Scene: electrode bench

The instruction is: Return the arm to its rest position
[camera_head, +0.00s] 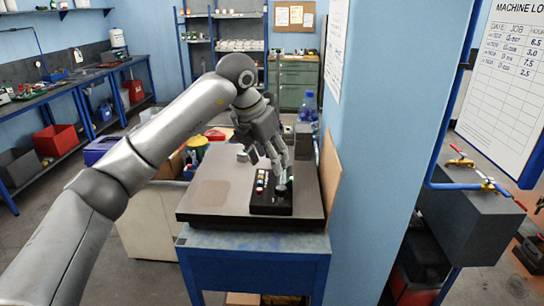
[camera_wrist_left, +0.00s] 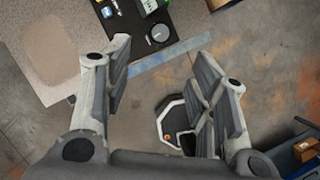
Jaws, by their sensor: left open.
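My left gripper (camera_head: 272,158) reaches in from the left, above the bench top (camera_head: 205,212), with its fingers pointing down. In the left wrist view my left gripper (camera_wrist_left: 165,75) is open, with no object between its fingers. A black box (camera_head: 262,208) with small coloured buttons and a dark round part (camera_head: 282,190) sits on the bench just below the fingers. The box (camera_wrist_left: 130,22) and its grey round part (camera_wrist_left: 160,33) also show at the top of the left wrist view, beyond the fingertips. Whether the fingers touch the box cannot be told from the head view. My right gripper is not in view.
A blue wall (camera_head: 385,150) stands close on the right of the bench. A blue bottle (camera_head: 307,108) and a grey block (camera_head: 303,140) are behind it. A pale cabinet (camera_head: 150,225) stands to the left.

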